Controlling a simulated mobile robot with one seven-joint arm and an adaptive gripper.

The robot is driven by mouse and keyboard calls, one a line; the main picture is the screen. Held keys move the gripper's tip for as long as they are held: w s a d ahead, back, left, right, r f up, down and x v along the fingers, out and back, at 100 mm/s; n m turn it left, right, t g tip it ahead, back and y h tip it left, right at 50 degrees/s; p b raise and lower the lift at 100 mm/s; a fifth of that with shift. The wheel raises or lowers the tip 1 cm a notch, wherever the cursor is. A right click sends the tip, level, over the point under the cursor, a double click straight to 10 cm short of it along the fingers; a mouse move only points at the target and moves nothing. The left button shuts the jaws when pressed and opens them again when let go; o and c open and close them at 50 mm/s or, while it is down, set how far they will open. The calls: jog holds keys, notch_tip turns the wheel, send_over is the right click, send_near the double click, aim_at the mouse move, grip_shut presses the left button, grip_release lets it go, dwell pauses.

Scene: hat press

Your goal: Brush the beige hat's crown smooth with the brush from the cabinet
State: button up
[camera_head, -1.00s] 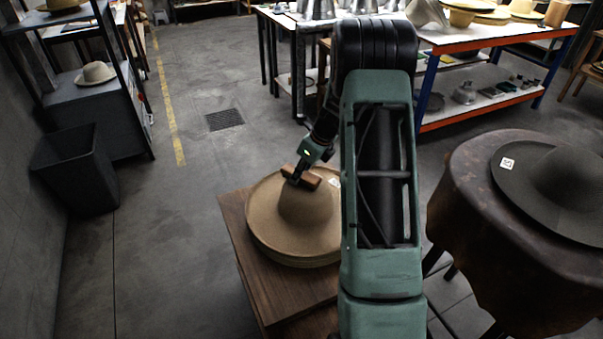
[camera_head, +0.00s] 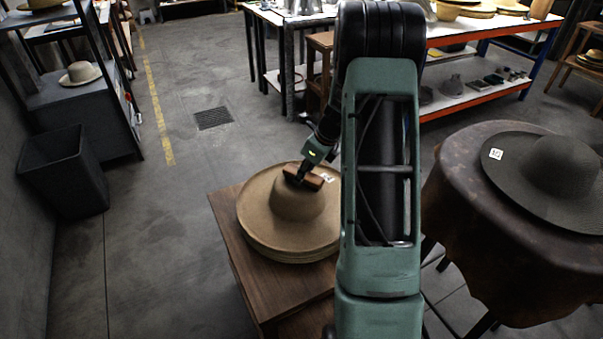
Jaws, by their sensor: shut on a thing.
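The beige hat (camera_head: 262,213) lies brim down on top of a stack of similar hats on a wooden cabinet (camera_head: 240,271). My gripper (camera_head: 303,173) is above the hat's crown and is shut on a brown wooden brush (camera_head: 313,182). The brush lies across the top of the crown and appears to touch it; its underside is hidden. My arm covers the right edge of the stack.
A dark hat (camera_head: 558,177) with a white tag sits on a leather-covered round table (camera_head: 457,215) at the right. A dark bin (camera_head: 66,172) and a shelf (camera_head: 87,117) stand at the left. A workbench (camera_head: 468,101) is behind. The floor left of the cabinet is clear.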

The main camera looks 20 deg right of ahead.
aim_at(292, 168)
jog(key=shift+w+a+p, duration=0.5)
jog(key=shift+w+a, duration=0.1)
jog(key=shift+w, duration=0.35)
jog(key=shift+w+a+p, duration=0.45)
jog(key=shift+w+a, duration=0.15)
jog(key=shift+w, duration=0.3)
jog(key=shift+s+d+b, duration=0.2)
jog(key=shift+s+d, duration=0.4)
jog(key=shift+s, duration=0.35)
jog(key=shift+s+d+b, duration=0.2)
jog(key=shift+s+d, duration=0.4)
jog(key=shift+s, duration=0.35)
jog(key=shift+w, duration=0.1)
jog(key=shift+w+a+p, duration=0.45)
jog(key=shift+w+a, duration=0.2)
jog(key=shift+w, duration=0.25)
